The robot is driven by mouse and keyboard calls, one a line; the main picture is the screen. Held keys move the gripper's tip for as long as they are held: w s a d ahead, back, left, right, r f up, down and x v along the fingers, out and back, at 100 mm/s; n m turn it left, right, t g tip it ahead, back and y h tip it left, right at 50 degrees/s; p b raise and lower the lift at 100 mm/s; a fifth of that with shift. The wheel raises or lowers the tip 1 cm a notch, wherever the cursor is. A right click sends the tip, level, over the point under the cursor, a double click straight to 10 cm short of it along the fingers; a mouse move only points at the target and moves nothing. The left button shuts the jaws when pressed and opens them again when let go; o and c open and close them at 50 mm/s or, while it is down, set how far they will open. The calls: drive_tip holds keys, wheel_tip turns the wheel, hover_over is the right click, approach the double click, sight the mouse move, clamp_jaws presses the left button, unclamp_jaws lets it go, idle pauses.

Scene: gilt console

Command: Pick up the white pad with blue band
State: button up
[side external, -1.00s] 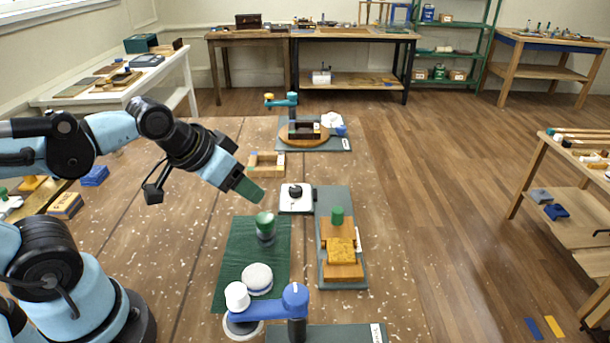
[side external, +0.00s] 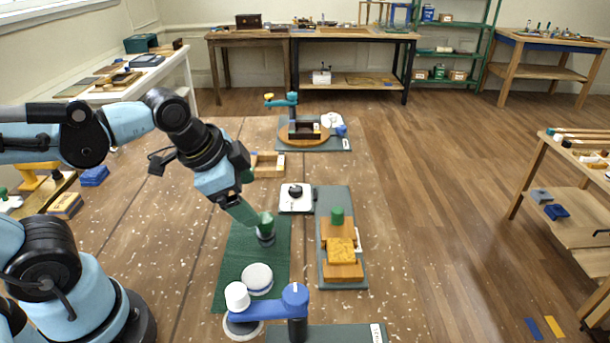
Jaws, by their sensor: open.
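A round white pad (side external: 257,278) lies on the dark green mat (side external: 228,262); a darker band shows around its side, but its colour is hard to tell. My gripper (side external: 248,218) points down and to the right, with its green fingers over the far part of the mat. It is open and empty. The fingertips are close beside a green-topped weight (side external: 265,224) standing on the mat; I cannot tell whether they touch it. The pad is nearer the camera than my gripper, and clear of it.
A blue-armed device with a white cylinder (side external: 237,296) stands just in front of the pad. A grey board with wooden blocks (side external: 341,250) lies to the right of the mat. A white box with a black knob (side external: 296,198) is beyond it.

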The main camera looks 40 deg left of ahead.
drive_tip(key=d+m+g, duration=0.1)
drive_tip(key=d+m, duration=0.1)
drive_tip(key=m, duration=0.4)
drive_tip(key=m+g, duration=0.4)
drive_tip(key=m, duration=1.4)
hover_over(257, 274)
drive_tip(key=f, duration=0.7)
drive_tip(key=shift+w+d+f, duration=0.1)
drive_tip(key=shift+d+f, duration=0.05)
drive_tip(key=shift+d, duration=0.1)
drive_tip(key=shift+a+f, duration=0.15)
drive_tip(key=shift+f, duration=1.3)
drive_tip(key=shift+a+f, duration=0.15)
drive_tip(key=shift+f, duration=1.3)
drive_tip(key=c, duration=1.1)
drive_tip(key=shift+r, duration=0.15)
drive_tip(key=shift+r, duration=4.85)
